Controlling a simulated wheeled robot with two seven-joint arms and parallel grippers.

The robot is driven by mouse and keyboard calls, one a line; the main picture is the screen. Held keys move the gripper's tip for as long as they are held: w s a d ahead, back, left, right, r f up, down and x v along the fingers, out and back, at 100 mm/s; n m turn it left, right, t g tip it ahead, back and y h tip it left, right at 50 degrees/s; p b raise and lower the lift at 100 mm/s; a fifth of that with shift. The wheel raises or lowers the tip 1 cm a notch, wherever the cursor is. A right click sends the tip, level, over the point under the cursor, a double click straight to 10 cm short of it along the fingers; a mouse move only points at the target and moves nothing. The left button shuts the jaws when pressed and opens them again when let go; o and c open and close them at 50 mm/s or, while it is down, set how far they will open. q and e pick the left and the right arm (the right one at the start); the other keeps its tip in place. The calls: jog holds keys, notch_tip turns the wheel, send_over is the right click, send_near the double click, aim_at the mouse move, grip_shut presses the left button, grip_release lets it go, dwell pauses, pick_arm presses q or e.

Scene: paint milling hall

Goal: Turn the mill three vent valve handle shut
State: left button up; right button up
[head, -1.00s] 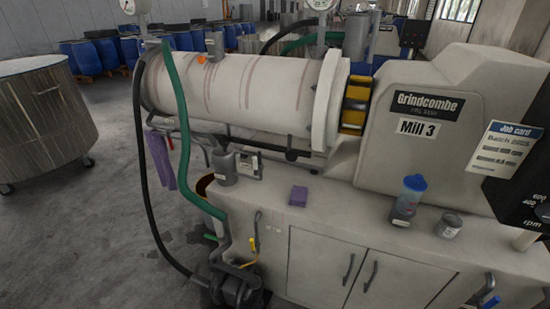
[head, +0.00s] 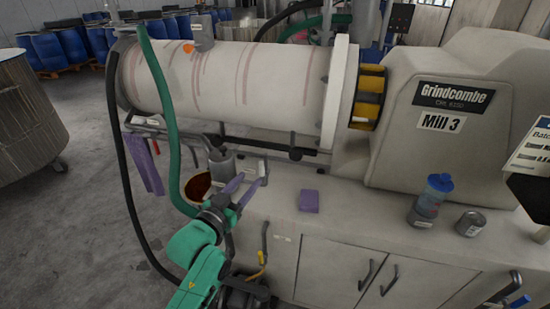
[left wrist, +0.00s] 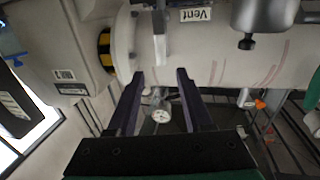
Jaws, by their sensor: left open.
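Mill 3 (head: 455,75) has a long pale cylinder. Below it, a small vent valve with a white label (head: 249,168) stands on the cabinet top. In the left wrist view, a label reading "Vent" (left wrist: 195,14) is at the top, beside a pale grey bar that appears to be the valve handle (left wrist: 160,38). My left gripper (head: 252,179) is open and empty, its fingers pointing at the valve. In the wrist view its fingertips (left wrist: 160,73) are spread on either side of the bar's lower end; I cannot tell if they touch it. My right gripper is out of view.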

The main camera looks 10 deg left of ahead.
aim_at(263, 171)
pick_arm(q)
jog(key=p+x, duration=0.1)
jog(key=x, duration=1)
jog(key=shift+w, duration=0.3)
jog(key=shift+f, duration=0.1)
grip_shut()
dwell(0.5)
